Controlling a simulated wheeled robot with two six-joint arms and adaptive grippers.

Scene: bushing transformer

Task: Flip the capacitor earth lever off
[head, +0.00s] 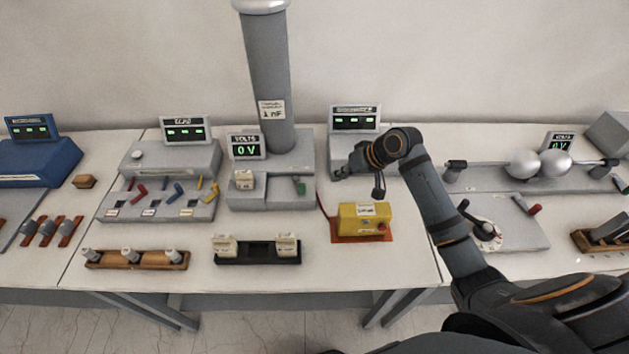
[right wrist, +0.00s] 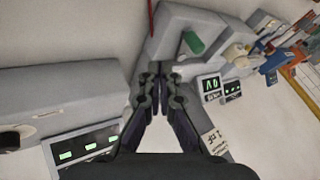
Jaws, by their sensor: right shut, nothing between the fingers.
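The capacitor is a tall grey column (head: 270,90) labelled 1 nF, standing on a grey base with a 0 V display (head: 245,150). A short green lever (head: 299,187) sits on the right of the low block at its front; I take it as the earth lever. In the right wrist view the green lever (right wrist: 193,42) lies just beyond my fingertips, a little right of them. My right gripper (head: 340,173) is shut and empty, to the right of the lever and apart from it. Its fingers (right wrist: 160,72) meet in the right wrist view. My left gripper is out of view.
A yellow box (head: 363,219) on an orange mat stands in front of my right gripper. A grey unit with a display (head: 355,118) is behind it. Coloured levers (head: 172,190) are on the left panel. A black holder (head: 258,252) stands in front of the capacitor.

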